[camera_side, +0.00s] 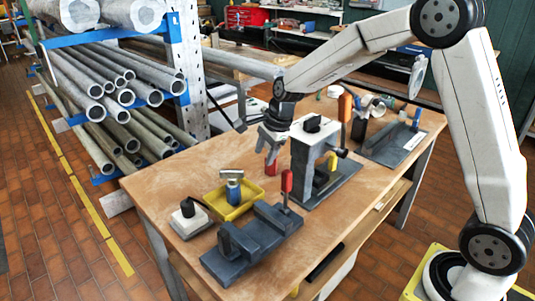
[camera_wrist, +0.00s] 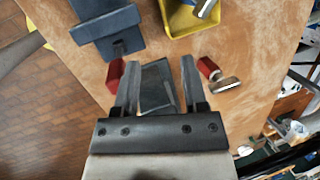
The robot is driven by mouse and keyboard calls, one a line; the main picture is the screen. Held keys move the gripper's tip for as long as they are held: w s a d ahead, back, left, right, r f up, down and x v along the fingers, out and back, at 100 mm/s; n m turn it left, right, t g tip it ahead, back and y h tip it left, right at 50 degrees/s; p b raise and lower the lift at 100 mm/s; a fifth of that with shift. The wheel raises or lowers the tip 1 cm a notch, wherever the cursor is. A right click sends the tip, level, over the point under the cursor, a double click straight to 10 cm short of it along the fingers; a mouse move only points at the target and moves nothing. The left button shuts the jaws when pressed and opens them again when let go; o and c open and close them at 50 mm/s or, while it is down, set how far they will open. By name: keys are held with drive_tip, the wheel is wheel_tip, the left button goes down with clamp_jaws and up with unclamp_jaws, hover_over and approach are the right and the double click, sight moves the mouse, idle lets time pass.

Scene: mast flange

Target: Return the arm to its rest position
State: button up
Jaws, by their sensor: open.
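My gripper (camera_side: 266,146) is in the middle of the side view, above the wooden table and just left of a grey stand (camera_side: 305,165) with a white top. In the wrist view my gripper (camera_wrist: 158,72) shows two grey fingers spread apart. A dark grey block (camera_wrist: 158,88) shows in the gap, and it looks lower than the fingers. No held object is visible. The arm is bent, reaching over the table from the right.
A dark grey clamp fixture (camera_side: 240,247), a white box with a black knob (camera_side: 188,215) and a yellow tray (camera_side: 231,202) stand on the near table. Another fixture (camera_side: 390,145) stands at the far right. A pipe rack (camera_side: 187,70) stands behind at left.

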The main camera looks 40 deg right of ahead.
drive_tip(key=s+f+n+h, duration=0.1)
drive_tip(key=s+f+n, duration=0.1)
drive_tip(key=s+n, duration=0.7)
drive_tip(key=s+f+n+h, duration=0.1)
drive_tip(key=s+f+n, duration=0.1)
drive_tip(key=s+n, duration=0.8)
drive_tip(key=shift+s+a+f, duration=0.25)
drive_tip(key=shift+s+a, duration=0.2)
drive_tip(key=shift+s, duration=0.75)
